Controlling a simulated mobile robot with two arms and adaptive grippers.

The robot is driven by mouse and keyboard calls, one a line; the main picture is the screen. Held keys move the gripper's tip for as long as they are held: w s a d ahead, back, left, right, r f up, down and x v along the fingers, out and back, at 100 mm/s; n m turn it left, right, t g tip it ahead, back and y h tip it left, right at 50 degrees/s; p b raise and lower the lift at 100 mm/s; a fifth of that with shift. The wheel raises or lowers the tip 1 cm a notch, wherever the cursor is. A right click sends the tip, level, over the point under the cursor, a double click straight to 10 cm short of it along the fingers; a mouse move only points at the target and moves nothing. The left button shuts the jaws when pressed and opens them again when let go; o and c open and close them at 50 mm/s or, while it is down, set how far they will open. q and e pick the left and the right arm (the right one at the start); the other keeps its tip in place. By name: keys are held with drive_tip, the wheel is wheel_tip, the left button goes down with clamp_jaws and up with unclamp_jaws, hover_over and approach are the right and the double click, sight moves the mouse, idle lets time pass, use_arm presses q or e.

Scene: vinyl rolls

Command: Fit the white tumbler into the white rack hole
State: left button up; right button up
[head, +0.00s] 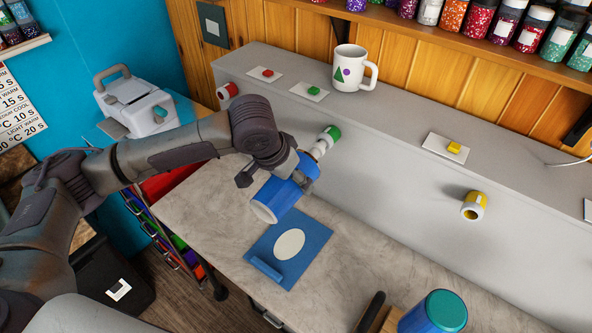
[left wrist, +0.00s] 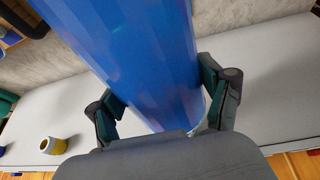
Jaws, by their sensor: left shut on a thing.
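My left gripper (head: 300,180) is shut on a blue cylinder (head: 277,199), held tilted above the grey counter with its pale open end toward the lower left. In the left wrist view the blue cylinder (left wrist: 135,60) fills the space between the fingers (left wrist: 165,105). No white tumbler or white rack hole can be made out for certain. A white mug (head: 346,72) with a green triangle and purple dot stands on the grey ledge. On the ledge's front face stick out short holders: red (head: 227,91), green (head: 330,137) and yellow (head: 474,206). My right gripper is not in view.
A blue mat (head: 297,228) with a pale oval lies on the counter below the held cylinder. A blue cylinder with a teal top (head: 437,312) stands at the front right. Cards with red, green and yellow pieces lie along the ledge (head: 400,105). A white machine (head: 135,105) stands at left.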

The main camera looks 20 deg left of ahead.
sight(269, 191)
use_arm(q)
drive_tip(key=shift+s+a+r, duration=0.15)
drive_tip(key=shift+s+a, duration=0.05)
drive_tip(key=shift+s, duration=0.35)
drive_tip(key=shift+s+a+p, duration=0.15)
drive_tip(key=shift+s+p, duration=0.25)
drive_tip(key=shift+p, duration=0.15)
drive_tip(key=shift+s+a+p, duration=0.35)
drive_tip(key=shift+s+p, duration=0.05)
drive_tip(key=shift+s, duration=0.5)
drive_tip(key=shift+s+a+p, duration=0.3)
drive_tip(key=shift+s+p, duration=0.1)
drive_tip(key=shift+s, duration=0.5)
drive_tip(key=o, duration=0.6)
drive_tip(key=shift+c, duration=0.2)
drive_tip(key=c, duration=1.2)
drive_tip(key=shift+c, duration=0.2)
